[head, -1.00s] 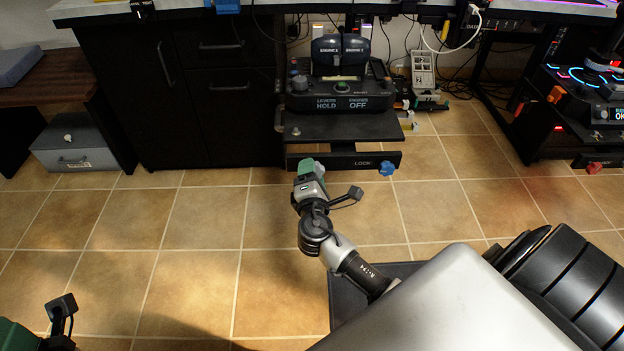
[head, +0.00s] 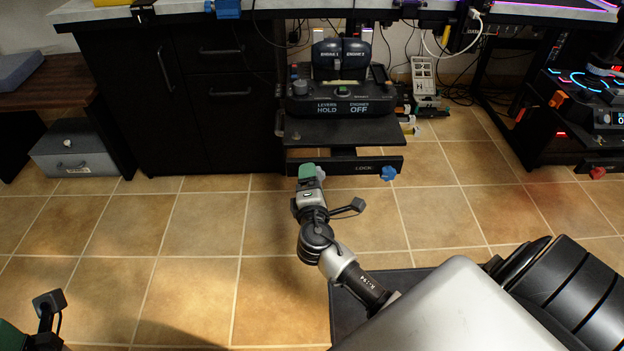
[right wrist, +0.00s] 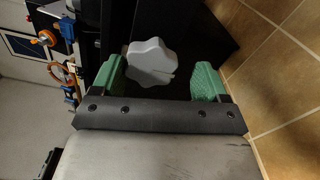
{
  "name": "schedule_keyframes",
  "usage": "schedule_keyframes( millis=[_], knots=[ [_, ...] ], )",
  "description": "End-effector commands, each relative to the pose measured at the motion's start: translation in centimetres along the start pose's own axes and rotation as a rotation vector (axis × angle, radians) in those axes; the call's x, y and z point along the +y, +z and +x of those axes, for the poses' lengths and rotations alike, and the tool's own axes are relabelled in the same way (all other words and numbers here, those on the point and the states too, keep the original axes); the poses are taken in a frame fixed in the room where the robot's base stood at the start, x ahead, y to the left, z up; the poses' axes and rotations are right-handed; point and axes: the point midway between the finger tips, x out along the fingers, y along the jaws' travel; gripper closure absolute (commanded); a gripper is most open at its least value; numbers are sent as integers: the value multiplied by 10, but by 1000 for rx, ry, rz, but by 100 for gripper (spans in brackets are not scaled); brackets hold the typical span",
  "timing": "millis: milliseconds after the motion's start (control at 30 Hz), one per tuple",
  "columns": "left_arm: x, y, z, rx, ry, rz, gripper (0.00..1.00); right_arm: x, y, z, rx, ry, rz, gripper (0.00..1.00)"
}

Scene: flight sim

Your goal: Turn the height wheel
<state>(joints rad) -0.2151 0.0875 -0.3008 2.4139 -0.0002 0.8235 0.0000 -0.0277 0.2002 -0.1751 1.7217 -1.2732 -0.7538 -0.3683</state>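A grey lobed hand wheel (right wrist: 150,62) shows in the right wrist view between my right gripper's two green fingers. It lies closer to the left finger. My right gripper (right wrist: 160,76) is open around it, with clear space to the right finger; whether the left finger touches the wheel, I cannot tell. In the head view, my right gripper (head: 308,171) is at the left part of the stand's front bar, and a bit of the grey wheel (head: 320,173) shows beside it. My left gripper (head: 12,337) is only partly in view at the bottom left corner, its fingertips cut off.
A blue knob (head: 388,173) sits right of the LOCK label on the same bar. The throttle unit (head: 343,98) stands above on a black shelf (head: 345,131). Black cabinets (head: 200,110) are to the left. The tiled floor (head: 190,225) in front is clear.

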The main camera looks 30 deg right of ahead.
Motion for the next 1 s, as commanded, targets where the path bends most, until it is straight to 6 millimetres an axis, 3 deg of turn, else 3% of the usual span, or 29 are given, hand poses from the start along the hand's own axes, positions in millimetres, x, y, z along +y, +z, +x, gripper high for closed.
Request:
schedule_keyframes(
  millis=[467, 800, 1000],
  knots=[
    [0, -1, 3, 2, -1, 0, 57, 2, 1, -8, -1, 3, -4, 21],
    [0, -6, -2, -35, -21, -4, 57, 2, 1, -73, 0, -1, -2, 21],
    [1, -6, -9, -63, -20, -7, 57, 0, 1, -100, 0, 0, -2, 21]
  ],
)
